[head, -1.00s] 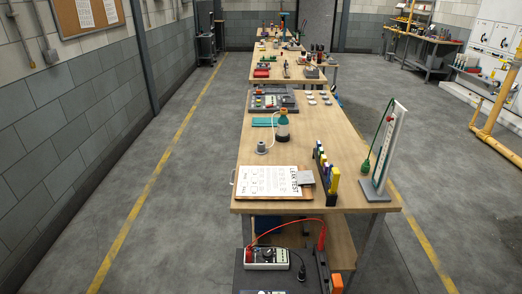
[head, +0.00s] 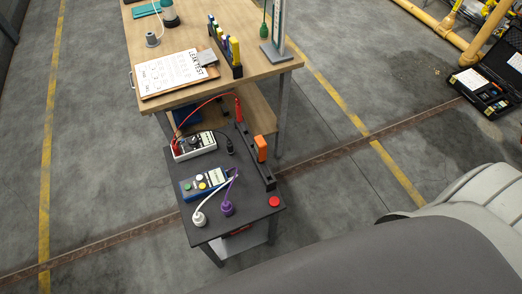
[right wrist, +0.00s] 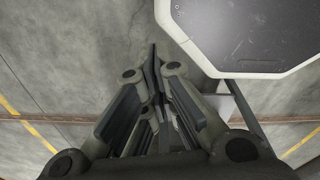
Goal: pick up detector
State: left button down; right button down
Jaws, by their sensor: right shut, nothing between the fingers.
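A small black cart (head: 262,208) stands in front of the wooden bench in the head view. Which item on it is the detector is not certain. A blue device (head: 205,184) with coloured round buttons lies there with a white-capped lead (head: 199,218) and a purple-capped lead (head: 227,208) beside it. A white meter (head: 194,146) with a dial and red lead lies behind it. An orange piece (head: 262,148) stands at a black rack on the right. My right gripper (right wrist: 155,70) is shut and empty over floor in the right wrist view. My left gripper is out of view.
The wooden bench (head: 258,67) holds a leak test clipboard (head: 170,73) and a rack of coloured bottles or markers. A red button (head: 274,201) is at the cart's right corner. An open case (head: 490,92) lies far right. Floor left of the cart is clear.

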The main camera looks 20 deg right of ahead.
aim_at(260, 145)
jog(key=l+u, duration=0.35)
jog(key=l, duration=0.3)
jog(key=l+u, duration=0.4)
jog(key=l, duration=0.25)
jog(key=l+u, duration=0.35)
jog(key=l, duration=0.25)
jog(key=k, duration=0.05)
